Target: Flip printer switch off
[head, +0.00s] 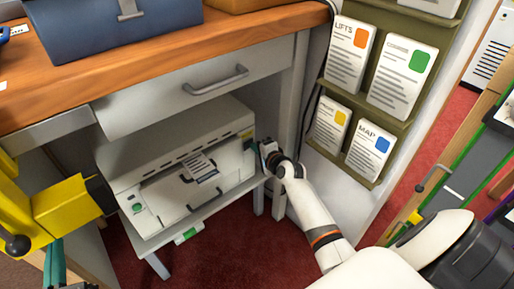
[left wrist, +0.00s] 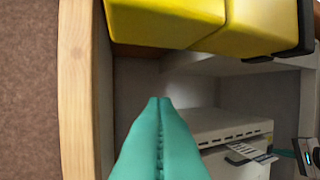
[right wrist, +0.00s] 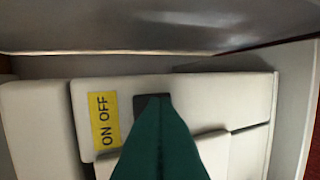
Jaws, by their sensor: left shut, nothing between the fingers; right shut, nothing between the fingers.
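The white printer (head: 165,200) stands on a low shelf under the bench; part of it shows in the left wrist view (left wrist: 225,125). Its side has a yellow ON OFF label (right wrist: 104,120) in the right wrist view. Beside the label is a dark switch (right wrist: 148,101), mostly hidden behind my right fingertips. My right gripper (head: 267,147) is shut and empty at the printer's right side, its tips over the switch; I cannot tell whether they touch it. My left gripper (head: 55,262) is shut and empty at the lower left; its teal fingers fill the lower left wrist view (left wrist: 160,105).
A yellow block (head: 70,205) with a black end is close to my left gripper. The drawer (head: 200,95) and wooden bench top (head: 270,22) overhang the printer. A white leg and a card rack (head: 345,165) stand at right.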

